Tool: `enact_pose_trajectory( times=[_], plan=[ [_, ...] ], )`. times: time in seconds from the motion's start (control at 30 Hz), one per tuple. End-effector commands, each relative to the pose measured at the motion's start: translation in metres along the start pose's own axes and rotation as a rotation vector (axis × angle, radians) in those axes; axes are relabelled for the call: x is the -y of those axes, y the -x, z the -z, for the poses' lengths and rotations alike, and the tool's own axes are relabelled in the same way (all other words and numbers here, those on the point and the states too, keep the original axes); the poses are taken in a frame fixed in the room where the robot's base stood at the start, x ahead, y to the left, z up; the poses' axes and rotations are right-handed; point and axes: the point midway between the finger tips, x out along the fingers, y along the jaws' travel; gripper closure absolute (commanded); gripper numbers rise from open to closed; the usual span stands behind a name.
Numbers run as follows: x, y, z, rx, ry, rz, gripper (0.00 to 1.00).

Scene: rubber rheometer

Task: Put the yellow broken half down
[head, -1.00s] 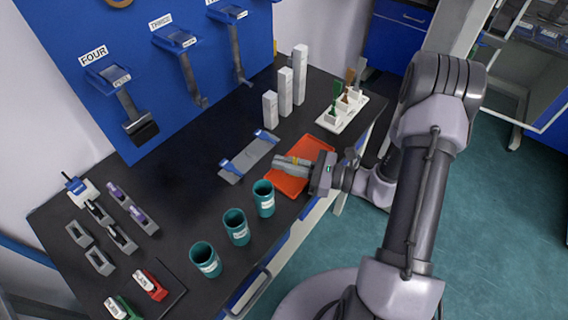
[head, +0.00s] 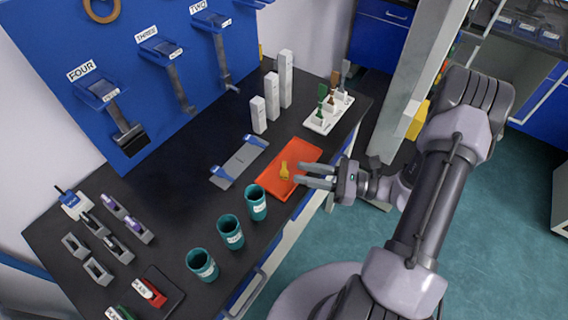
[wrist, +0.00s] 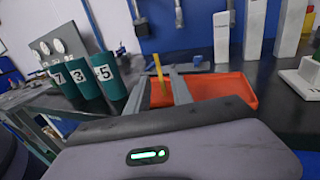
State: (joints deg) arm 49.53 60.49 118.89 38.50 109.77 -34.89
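The yellow broken half (head: 285,171) rests on the red-orange tray (head: 302,159) at the bench's front edge. My gripper (head: 299,174) is just right of it in the head view, with its two fingers spread and a small gap to the piece. In the wrist view the yellow half (wrist: 159,70) shows as a narrow strip beyond and between the open fingers (wrist: 158,82), over the tray (wrist: 222,86). Nothing is held between the fingers.
Three numbered teal cups (head: 231,232) stand left of the tray. A grey plate with blue ends (head: 240,163) lies behind it. White blocks (head: 272,97) and a white holder with coloured tools (head: 330,112) stand farther back. Open floor lies right of the bench.

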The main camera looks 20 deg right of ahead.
Motion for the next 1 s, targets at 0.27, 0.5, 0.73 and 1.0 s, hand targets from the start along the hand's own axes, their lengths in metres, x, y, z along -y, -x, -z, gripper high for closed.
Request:
enact_pose_trajectory(
  times=[0.27,0.5,0.73,1.0],
  plan=[
    [-0.003,0.029,-0.007,-0.019,0.018,-0.032,0.73],
    [-0.080,-0.022,-0.092,-0.387,0.417,-0.559,0.73],
    [-0.157,-0.022,-0.161,-0.853,1.148,-0.926,0.73],
    [-0.175,-0.014,-0.213,-1.053,1.756,-0.858,0.73]
  ],
)
